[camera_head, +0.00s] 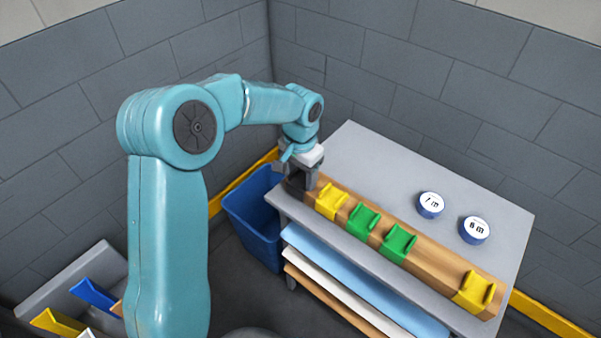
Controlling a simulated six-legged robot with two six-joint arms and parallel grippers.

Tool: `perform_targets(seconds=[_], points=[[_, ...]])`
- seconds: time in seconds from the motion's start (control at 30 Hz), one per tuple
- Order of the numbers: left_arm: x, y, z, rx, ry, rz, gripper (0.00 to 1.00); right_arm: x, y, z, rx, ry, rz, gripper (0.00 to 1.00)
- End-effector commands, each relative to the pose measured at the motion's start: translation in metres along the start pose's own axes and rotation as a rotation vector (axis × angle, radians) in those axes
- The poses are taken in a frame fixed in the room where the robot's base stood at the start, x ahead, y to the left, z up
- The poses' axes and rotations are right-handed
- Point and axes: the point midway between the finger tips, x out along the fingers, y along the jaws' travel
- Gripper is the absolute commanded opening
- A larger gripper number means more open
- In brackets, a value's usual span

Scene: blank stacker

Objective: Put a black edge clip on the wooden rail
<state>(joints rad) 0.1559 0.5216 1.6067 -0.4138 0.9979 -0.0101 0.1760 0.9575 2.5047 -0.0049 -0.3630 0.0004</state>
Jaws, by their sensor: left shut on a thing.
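The wooden rail (440,263) lies along the front edge of the grey table. It carries a yellow clip (331,202) near its left end, two green clips (363,221) and (399,243) in the middle, and another yellow clip (474,291) near its right end. My left gripper (301,180) is at the rail's left end, pointing down, shut on a black edge clip (295,187). The clip is partly hidden by the gripper's dark fingers, and I cannot tell if it touches the rail. My right gripper is not in view.
Two round blue-and-white discs (431,205) and (475,230) lie on the table (375,165) behind the rail. A blue bin (254,216) stands left of the table. Coloured sheets (350,265) fill the shelf below. A grey tray (75,275) with coloured pieces is at lower left.

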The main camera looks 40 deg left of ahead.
Motion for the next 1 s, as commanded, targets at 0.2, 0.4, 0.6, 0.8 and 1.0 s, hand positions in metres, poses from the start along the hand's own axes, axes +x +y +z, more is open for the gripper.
perform_targets(seconds=[0.2,0.4,0.6,0.8,1.0], points=[[0.0008,0.0001,0.0000,0.000,0.000,0.000,0.32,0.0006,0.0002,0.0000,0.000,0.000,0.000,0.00],[0.0030,0.0001,0.0001,0.000,0.000,0.000,0.32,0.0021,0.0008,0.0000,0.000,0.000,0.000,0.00],[0.0050,0.0001,0.0001,0.000,0.000,0.000,0.32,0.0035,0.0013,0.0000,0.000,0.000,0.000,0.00],[0.0050,0.0001,0.0001,0.000,0.000,0.000,0.89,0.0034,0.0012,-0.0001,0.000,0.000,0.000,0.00],[0.0049,0.0001,0.0001,0.000,0.000,0.000,0.89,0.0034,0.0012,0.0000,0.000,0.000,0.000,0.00]])
